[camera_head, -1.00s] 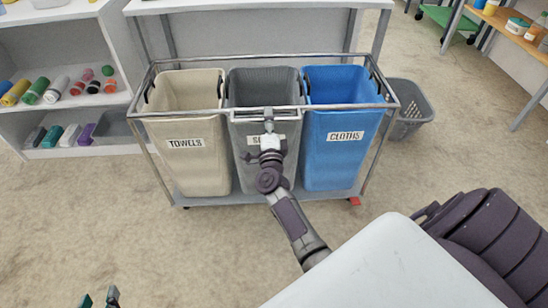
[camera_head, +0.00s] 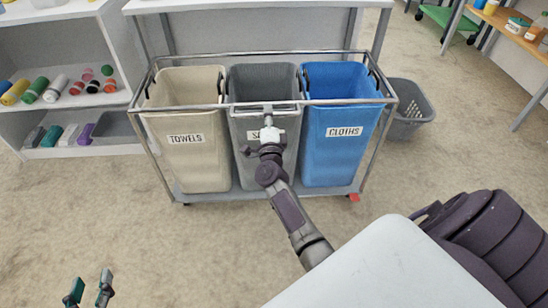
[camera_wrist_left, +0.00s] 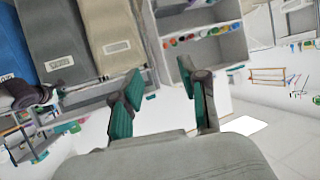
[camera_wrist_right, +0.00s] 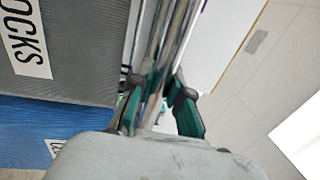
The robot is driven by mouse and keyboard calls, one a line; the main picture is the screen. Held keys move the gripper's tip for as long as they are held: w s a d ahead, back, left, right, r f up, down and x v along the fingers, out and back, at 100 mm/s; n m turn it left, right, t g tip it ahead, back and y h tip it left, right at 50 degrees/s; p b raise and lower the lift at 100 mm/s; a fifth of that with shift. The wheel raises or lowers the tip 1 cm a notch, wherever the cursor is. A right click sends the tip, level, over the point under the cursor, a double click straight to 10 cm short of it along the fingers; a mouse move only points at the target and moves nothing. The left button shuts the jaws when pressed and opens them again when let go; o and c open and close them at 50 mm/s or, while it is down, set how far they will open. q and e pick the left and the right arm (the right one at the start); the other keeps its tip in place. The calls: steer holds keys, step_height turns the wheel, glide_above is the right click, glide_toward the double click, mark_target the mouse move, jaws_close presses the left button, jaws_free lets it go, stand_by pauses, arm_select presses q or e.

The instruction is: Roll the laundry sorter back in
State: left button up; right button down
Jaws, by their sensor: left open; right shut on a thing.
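The laundry sorter is a metal-framed cart (camera_head: 160,175) with three bins side by side in front of the white table. The bins are a beige TOWELS bin (camera_head: 200,165), a grey bin (camera_head: 240,160) whose label reads SOCKS in the right wrist view, and a blue CLOTHS bin (camera_head: 325,165). My right gripper (camera_head: 268,112) is shut on the front top rail of the frame, at the grey bin; the rail (camera_wrist_right: 165,60) runs between its fingers in the right wrist view. My left gripper (camera_head: 90,290) is open and empty, low at the left, apart from the cart.
A white shelf (camera_head: 70,110) with bottles and rolls stands at the left. A white table (camera_head: 240,5) is behind the sorter. A grey basket (camera_head: 410,105) is on the floor to its right. The carpet (camera_head: 170,245) in front is clear.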

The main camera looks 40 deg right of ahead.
arm_select(q)
step_height(320, 180, up, 7)
steer(key=w+d+t+h+b, duration=0.1)
steer(key=w+t, duration=0.1)
steer(key=t, duration=0.2)
steer(key=shift+d+t+b, duration=0.3)
steer(key=shift+d, duration=0.05)
arm_select(e)
steer(key=x, duration=0.4)
steer(key=shift+w+f, duration=0.1)
steer(key=shift+f, duration=0.3)
arm_select(q)
steer(key=shift+w, duration=0.1)
